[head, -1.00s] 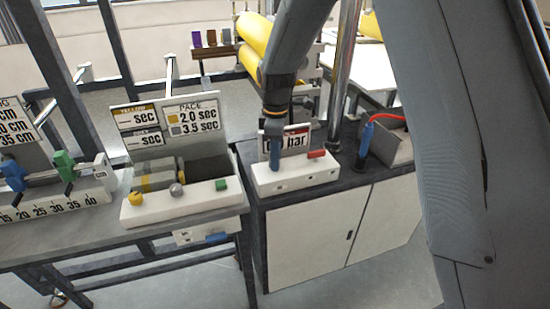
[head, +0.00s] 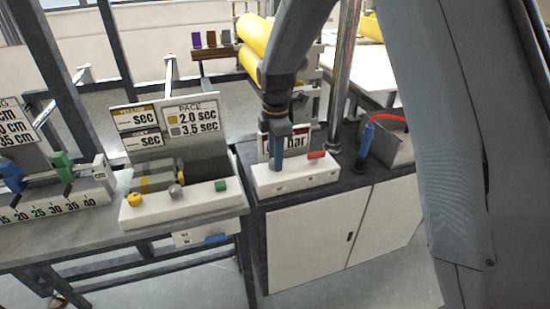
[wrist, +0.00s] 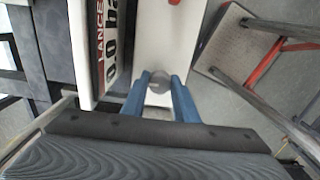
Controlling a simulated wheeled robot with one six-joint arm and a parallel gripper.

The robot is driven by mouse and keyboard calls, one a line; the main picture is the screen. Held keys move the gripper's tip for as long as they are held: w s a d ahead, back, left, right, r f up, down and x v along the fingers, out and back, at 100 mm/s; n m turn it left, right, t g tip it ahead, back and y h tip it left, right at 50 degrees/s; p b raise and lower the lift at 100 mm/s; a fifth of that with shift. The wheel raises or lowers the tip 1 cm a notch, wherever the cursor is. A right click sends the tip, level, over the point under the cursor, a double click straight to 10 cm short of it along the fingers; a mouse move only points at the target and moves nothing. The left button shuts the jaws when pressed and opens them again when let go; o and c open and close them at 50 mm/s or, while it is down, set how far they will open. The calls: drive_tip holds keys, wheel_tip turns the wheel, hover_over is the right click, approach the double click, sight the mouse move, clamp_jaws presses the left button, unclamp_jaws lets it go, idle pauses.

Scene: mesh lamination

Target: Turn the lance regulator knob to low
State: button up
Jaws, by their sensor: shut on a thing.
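The lance regulator is a white box (head: 310,178) on the dark-topped cabinet in the head view. Its sign (wrist: 108,42) shows "LANCE" and "0.0 ba" in the wrist view, the rest cut off. A round grey knob (wrist: 159,84) stands on the white box in the wrist view. My gripper (wrist: 160,80) is shut on this knob, with one blue finger on each side of it. In the head view my gripper (head: 275,164) points down at the left part of the box and hides the knob. The knob's setting cannot be read.
A blue-handled lance (head: 367,138) with a red hose and a metal post (head: 343,80) stand further right. The pace panel (head: 190,205) with its knobs is on the table to the left.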

drive_tip(key=shift+r, duration=0.1)
drive_tip(key=o, duration=1.1)
drive_tip(key=shift+c, duration=0.2)
wheel_tip(320, 180, up, 8)
drive_tip(key=shift+f+b, duration=0.1)
drive_tip(key=shift+b, duration=0.95)
drive_tip(key=s+d+f+m, duration=0.3)
drive_tip(key=s+d+m, duration=0.5)
drive_tip(key=s+m, duration=0.2)
drive_tip(key=s+d+f+m+t, duration=0.1)
drive_tip(key=s+d+f+m, duration=0.2)
drive_tip(key=s+d+m, duration=0.5)
drive_tip(key=s+m, duration=0.3)
drive_tip(key=s, duration=0.1)
drive_tip(key=shift+s+d, duration=0.25)
drive_tip(key=shift+s, duration=0.1)
